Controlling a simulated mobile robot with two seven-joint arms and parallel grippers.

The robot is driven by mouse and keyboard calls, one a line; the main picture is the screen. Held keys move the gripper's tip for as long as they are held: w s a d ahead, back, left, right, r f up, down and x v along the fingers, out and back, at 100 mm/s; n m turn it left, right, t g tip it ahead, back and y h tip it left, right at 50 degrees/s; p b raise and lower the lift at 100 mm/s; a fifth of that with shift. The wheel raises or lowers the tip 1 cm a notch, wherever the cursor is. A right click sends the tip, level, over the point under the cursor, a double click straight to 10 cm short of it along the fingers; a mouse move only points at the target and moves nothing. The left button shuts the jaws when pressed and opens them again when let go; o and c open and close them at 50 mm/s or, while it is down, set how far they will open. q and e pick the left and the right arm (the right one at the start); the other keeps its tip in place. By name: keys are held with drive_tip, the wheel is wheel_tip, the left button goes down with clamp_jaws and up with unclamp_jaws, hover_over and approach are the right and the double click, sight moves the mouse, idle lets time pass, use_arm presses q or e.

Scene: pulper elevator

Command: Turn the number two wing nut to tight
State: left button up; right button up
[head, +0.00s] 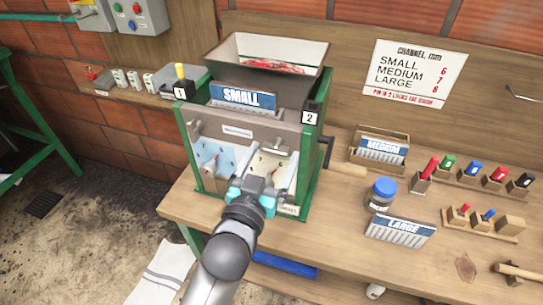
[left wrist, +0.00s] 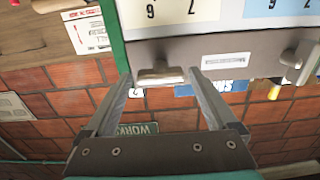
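The pulper (head: 236,130) stands on the bench, with a black "1" tag at its left and a "2" tag (head: 310,117) at its right. In the left wrist view, which is upside down, the number two wing nut (left wrist: 160,77) is a pale metal bar lying level on the grey front rail. My left gripper (left wrist: 160,85) is open, one finger on each side of that nut, with visible gaps. In the head view my left gripper (head: 253,187) is in front of the right dial. The number one wing nut (left wrist: 301,54) is at the rail's other end. My right gripper is not in view.
The SMALL plate (head: 243,97) sits on the pulper below the hopper (head: 267,66). To the right are the MEDIUM box (head: 380,149), a blue-lidded jar (head: 381,193), the LARGE plate (head: 399,230) and pegs in wooden racks.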

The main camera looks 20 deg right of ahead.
use_arm(q)
drive_tip(key=c, duration=1.1)
drive_tip(key=m+p, duration=0.2)
drive_tip(key=m, duration=0.1)
drive_tip(key=shift+r, duration=0.1)
drive_tip(key=m+p, duration=0.1)
drive_tip(key=m, duration=0.3)
drive_tip(key=m+p, duration=0.1)
drive_tip(key=m, duration=0.4)
drive_tip(key=shift+m, duration=0.4)
drive_tip(key=m, duration=0.4)
drive_tip(key=shift+m, duration=0.4)
